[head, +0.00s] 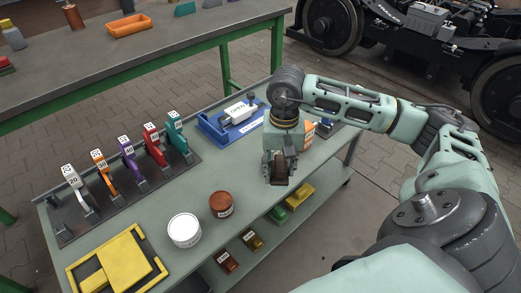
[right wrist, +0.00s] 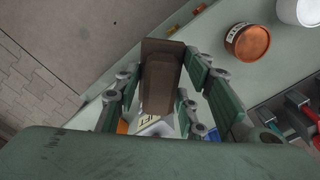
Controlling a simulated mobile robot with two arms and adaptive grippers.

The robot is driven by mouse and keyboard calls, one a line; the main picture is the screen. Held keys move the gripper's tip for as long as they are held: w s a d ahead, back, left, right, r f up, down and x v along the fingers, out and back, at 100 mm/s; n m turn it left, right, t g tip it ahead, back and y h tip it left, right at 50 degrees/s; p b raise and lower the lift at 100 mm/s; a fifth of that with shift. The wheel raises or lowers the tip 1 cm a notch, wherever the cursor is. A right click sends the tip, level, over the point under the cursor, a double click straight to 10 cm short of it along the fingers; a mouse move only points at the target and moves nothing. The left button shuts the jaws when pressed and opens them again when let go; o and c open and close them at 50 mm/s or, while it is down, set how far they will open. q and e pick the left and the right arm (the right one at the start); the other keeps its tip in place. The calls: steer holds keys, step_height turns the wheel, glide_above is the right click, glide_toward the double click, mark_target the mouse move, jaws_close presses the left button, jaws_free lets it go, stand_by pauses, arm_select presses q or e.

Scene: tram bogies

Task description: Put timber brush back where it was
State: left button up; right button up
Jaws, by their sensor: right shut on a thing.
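My right gripper (head: 280,170) hangs over the right part of the grey-green cart top. It is shut on a dark brown block-like thing, which looks like the timber brush (head: 280,182). In the right wrist view the brush (right wrist: 160,75) stands between the two green-sided fingers (right wrist: 165,85), its wide end pointing away. I cannot tell whether the brush touches the cart top (head: 200,180). My left gripper is not in view.
A blue tray (head: 212,127) with a white labelled thing lies behind the gripper. A brown tin (head: 221,204), a white tin (head: 185,229), a yellow frame (head: 117,262) and a rack of numbered coloured tools (head: 124,160) are left. Cart top around the gripper's left is clear.

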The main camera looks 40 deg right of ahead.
steer(key=shift+d, duration=0.3)
steer(key=w+a+f, duration=0.1)
steer(key=w+f, duration=0.1)
steer(key=w, duration=0.1)
steer(key=w+a+f, duration=0.1)
steer(key=w+f, duration=0.1)
steer(key=w, duration=0.2)
steer(key=w+a+f, duration=0.1)
steer(key=w+f, duration=0.1)
steer(key=w, duration=0.1)
steer(key=shift+w+a+f+b, duration=0.25)
steer(key=shift+w+f+b, duration=0.05)
steer(key=shift+w, duration=0.05)
steer(key=shift+w+f, duration=0.1)
steer(key=shift+f, duration=0.05)
step_height(320, 180, down, 3)
steer(key=shift+f, duration=0.4)
arm_select(q)
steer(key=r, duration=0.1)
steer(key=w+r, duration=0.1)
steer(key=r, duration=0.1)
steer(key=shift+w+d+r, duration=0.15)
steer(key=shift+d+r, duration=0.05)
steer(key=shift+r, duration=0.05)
steer(key=shift+b, duration=0.3)
